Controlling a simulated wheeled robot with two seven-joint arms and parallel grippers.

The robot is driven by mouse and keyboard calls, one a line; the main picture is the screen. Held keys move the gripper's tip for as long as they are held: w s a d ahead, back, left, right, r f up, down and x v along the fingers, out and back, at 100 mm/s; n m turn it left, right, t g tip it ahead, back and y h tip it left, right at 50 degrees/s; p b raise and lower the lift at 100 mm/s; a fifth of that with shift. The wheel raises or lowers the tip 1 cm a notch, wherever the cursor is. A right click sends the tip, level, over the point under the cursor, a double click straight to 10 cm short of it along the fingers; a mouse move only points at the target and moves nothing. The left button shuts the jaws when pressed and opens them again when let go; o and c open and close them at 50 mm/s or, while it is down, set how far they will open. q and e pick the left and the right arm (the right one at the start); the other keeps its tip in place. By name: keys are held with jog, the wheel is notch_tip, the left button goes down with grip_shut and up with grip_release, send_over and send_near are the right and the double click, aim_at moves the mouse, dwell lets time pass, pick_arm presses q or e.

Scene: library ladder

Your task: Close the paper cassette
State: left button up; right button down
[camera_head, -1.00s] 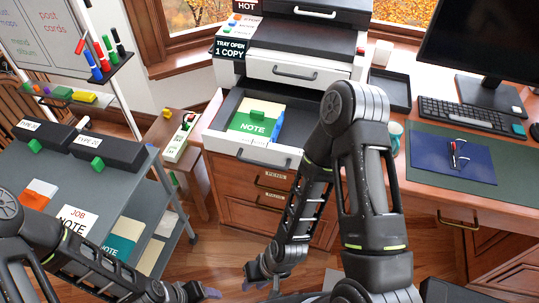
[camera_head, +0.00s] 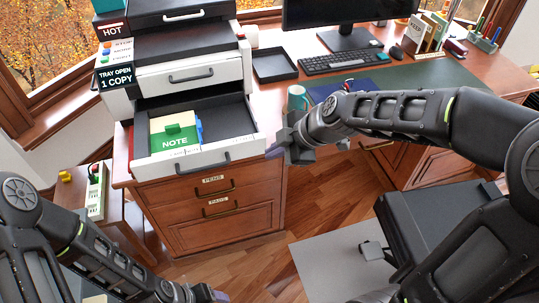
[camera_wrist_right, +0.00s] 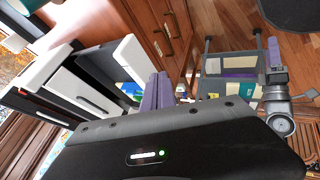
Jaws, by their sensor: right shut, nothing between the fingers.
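The paper cassette (camera_head: 244,147) is pulled out of the lower part of the printer. It is a dark tray with a white front and a black handle. A stack with a green NOTE card (camera_head: 180,142) and a blue edge lies in it. The cassette's white front also shows in the right wrist view (camera_wrist_right: 138,60). My right gripper (camera_head: 273,151) is shut and empty, just right of the cassette's front corner; the head view shows no clear contact. Its purple fingers show in the wrist view (camera_wrist_right: 159,92). My left gripper (camera_head: 212,293) is low at the bottom edge, its jaws unclear.
The printer's upper drawer (camera_head: 160,80) is shut, with a TRAY OPEN 1 COPY sign (camera_head: 115,75) beside it. A teal mug (camera_head: 297,97) and black tray (camera_head: 275,65) stand on the desk to the right. The wooden cabinet (camera_head: 215,225) is below. Floor in front is partly free.

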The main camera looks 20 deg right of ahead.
jog(key=shift+d, duration=0.15)
jog(key=x, duration=0.3)
jog(key=w+p+x, duration=0.1)
jog(key=x, duration=0.3)
jog(key=w+r+x, duration=0.1)
jog(key=x, duration=0.3)
jog(key=shift+w+d, duration=0.15)
jog(key=shift+w, duration=0.15)
jog(key=shift+w+p, duration=0.3)
jog(key=shift+w, duration=0.1)
jog(key=shift+f, duration=0.1)
jog(key=shift+w, duration=0.25)
